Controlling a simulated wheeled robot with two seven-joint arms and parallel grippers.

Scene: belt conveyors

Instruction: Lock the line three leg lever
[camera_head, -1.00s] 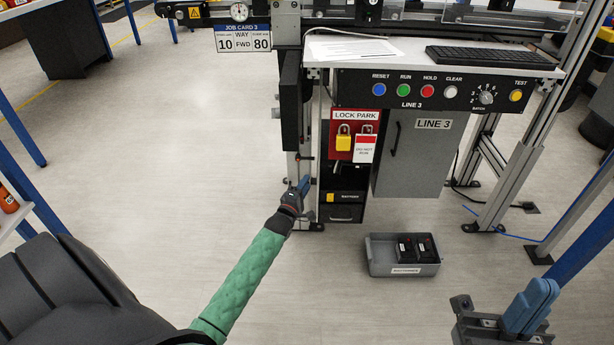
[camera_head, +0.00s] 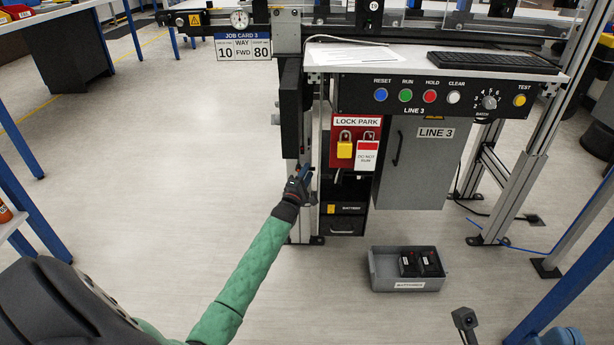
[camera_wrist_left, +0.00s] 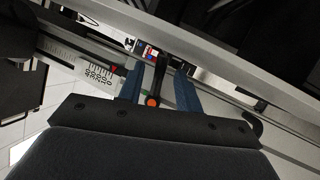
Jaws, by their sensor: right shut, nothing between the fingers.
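The left gripper (camera_head: 305,176) is at the line three left front leg (camera_head: 303,222), beside the lock park panel. In the left wrist view its blue fingers (camera_wrist_left: 158,93) are spread, one on each side of a dark lever (camera_wrist_left: 158,78) with an orange-red end. I see gaps between the fingers and the lever, so it is not gripped. A scale (camera_wrist_left: 98,75) with a red pointer lies left of the fingers. In the head view the gripper hides the lever.
The lock park board (camera_head: 356,122) holds a yellow padlock (camera_head: 345,148) and a red-and-white tag (camera_head: 367,156). The grey Line 3 cabinet (camera_head: 425,170) is to the right. A grey battery bin (camera_head: 380,284) sits on the floor. Floor to the left is clear.

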